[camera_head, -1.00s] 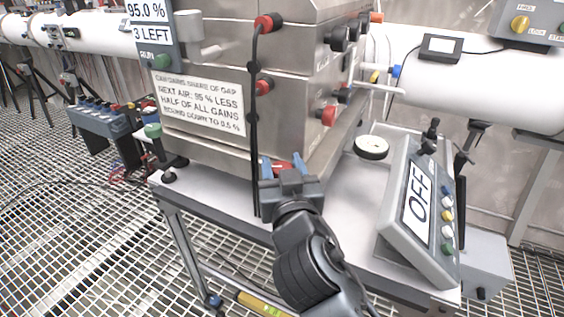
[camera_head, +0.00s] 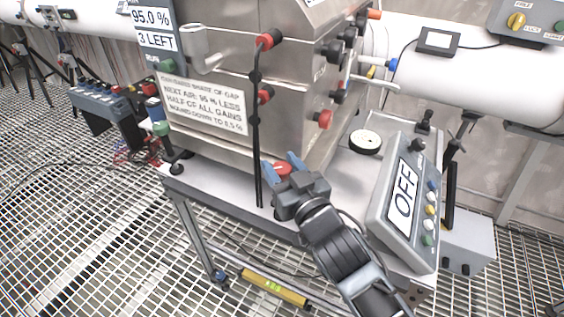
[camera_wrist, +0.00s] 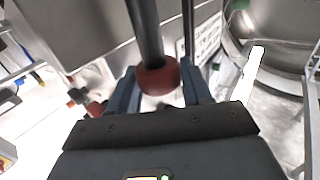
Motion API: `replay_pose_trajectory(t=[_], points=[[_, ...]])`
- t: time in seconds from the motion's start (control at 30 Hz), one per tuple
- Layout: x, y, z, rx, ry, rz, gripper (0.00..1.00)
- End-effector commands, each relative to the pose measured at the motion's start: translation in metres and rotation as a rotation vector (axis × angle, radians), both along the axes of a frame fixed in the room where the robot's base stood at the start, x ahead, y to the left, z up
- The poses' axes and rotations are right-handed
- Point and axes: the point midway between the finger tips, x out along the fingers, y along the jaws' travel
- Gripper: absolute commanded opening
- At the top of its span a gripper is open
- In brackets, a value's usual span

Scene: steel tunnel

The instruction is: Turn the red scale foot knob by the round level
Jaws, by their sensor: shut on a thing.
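My gripper (camera_head: 282,166) reaches to the front of the bench top, below the steel box. Its blue fingers stand on either side of a red knob (camera_head: 283,170) and are closed on it.
The steel box (camera_head: 290,110) stands close behind my gripper, with red and black knobs on its sides. A thin black upright rod (camera_head: 255,140) stands just left of the fingers.

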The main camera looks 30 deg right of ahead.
Motion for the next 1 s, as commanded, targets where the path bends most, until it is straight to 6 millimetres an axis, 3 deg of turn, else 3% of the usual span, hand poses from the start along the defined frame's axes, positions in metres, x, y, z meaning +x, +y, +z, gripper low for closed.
replay_pose_trajectory(t=[0.27,0.3,0.5,0.77,1.0], points=[[-0.001,0.0,-0.002,-0.001,0.003,0.0,0.18],[-0.001,0.0,-0.002,-0.001,0.003,0.0,0.49],[0.0,0.0,-0.001,-0.001,0.002,0.0,0.68],[-0.002,0.0,-0.001,-0.001,0.002,0.0,0.68],[-0.03,0.0,-0.004,-0.002,0.003,-0.002,0.68]])
